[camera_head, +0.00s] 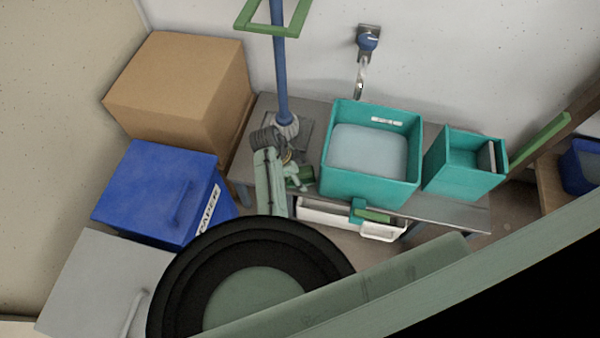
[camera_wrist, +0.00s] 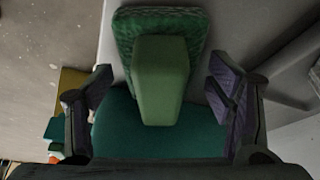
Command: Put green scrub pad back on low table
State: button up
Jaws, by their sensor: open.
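The green scrub pad (camera_wrist: 122,40) shows in the wrist view, a dark textured pad with a lighter green block on it. It appears to rest on the grey low table (camera_wrist: 225,25), near an edge. My gripper (camera_wrist: 160,88) is open, with one finger on each side of the block and a gap on both sides. A smooth dark teal shape (camera_wrist: 115,130) lies below the block between the fingers; I cannot tell what it is. In the head view the low table (camera_head: 455,212) stands by the wall, and my gripper (camera_head: 298,177) is at its front left, partly hiding the pad.
A large teal bucket (camera_head: 345,185) with pale contents and a smaller teal bucket (camera_head: 450,180) stand right of my gripper. A blue post (camera_head: 281,75) rises behind it. A white bin (camera_head: 325,215) sits under the table. A blue box (camera_head: 150,190) and cardboard box (camera_head: 175,85) crowd the left.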

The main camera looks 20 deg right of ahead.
jog(key=v, duration=1.2)
jog(key=shift+r, duration=0.2)
